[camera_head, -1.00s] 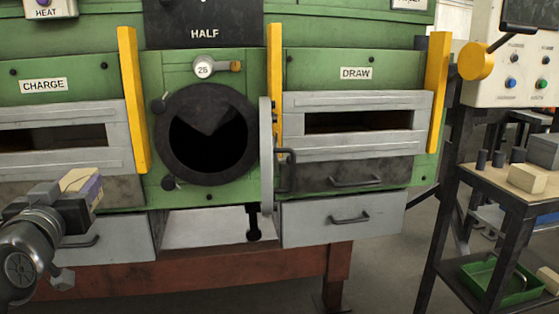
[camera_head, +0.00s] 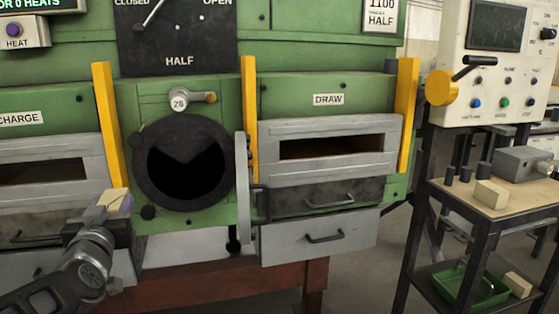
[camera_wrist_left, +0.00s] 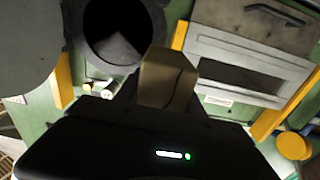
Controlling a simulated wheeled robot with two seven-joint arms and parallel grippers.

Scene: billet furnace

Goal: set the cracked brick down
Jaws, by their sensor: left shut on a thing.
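My right gripper does not show.
The round furnace port (camera_head: 187,163) stands open, its grey door (camera_head: 242,187) swung right. A trolley (camera_head: 520,207) at the right bears a pale brick (camera_head: 491,194), dark cylinders and a grey box. A green tray (camera_head: 468,284) sits on its lower shelf. Drawers (camera_head: 322,238) project below the furnace.

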